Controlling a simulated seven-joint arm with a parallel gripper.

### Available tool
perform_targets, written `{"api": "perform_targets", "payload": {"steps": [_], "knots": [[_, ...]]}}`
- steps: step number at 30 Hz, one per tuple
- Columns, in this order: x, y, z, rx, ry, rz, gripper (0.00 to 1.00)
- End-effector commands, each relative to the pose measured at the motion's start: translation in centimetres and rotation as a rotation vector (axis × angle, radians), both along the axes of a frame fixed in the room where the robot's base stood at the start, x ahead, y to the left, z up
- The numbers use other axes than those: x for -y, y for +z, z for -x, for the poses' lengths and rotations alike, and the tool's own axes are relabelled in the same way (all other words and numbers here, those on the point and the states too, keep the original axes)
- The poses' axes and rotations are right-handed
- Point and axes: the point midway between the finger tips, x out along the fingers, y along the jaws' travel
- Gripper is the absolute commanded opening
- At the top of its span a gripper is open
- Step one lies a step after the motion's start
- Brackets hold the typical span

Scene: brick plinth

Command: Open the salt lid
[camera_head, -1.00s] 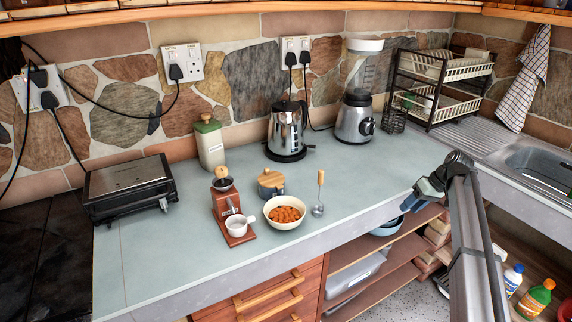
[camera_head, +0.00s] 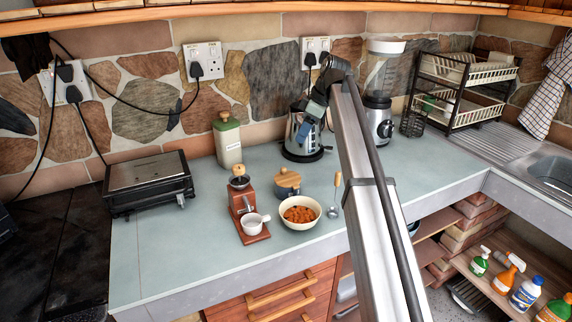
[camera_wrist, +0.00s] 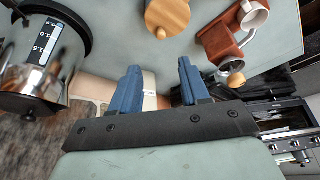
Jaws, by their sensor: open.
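A small grey pot with a round wooden lid (camera_head: 288,180) stands on the counter behind the bowl; its lid is on. The lid also shows at the top of the wrist view (camera_wrist: 167,14). A cream canister with a green lid (camera_head: 226,121) stands at the back near the wall, its lid on; its label is too small to read. My gripper (camera_head: 308,130) is above the counter, overlapping the kettle in the head view. In the wrist view its two blue fingers (camera_wrist: 158,76) are apart with nothing between them, and a cream shape partly shows behind them.
A kettle (camera_head: 301,140) and blender (camera_head: 379,110) stand to the right of the canister. A coffee grinder (camera_head: 248,216), a bowl of orange food (camera_head: 300,223) and a spoon (camera_head: 334,205) are near the front edge. A black grill (camera_head: 150,185) is at left.

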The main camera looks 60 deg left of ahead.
Motion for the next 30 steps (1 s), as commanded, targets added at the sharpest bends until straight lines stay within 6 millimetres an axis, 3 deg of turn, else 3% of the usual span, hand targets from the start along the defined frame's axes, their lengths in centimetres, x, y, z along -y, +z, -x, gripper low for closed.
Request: {"api": "perform_targets", "payload": {"steps": [7, 21, 30], "knots": [[-0.6, -1.5, 1.0, 0.005, 0.012, -0.003, 0.46], [-2.5, -9.0, 3.3, 0.003, 0.010, -0.001, 0.46], [-3.3, -12.0, 4.3, 0.004, 0.008, -0.003, 0.46]]}}
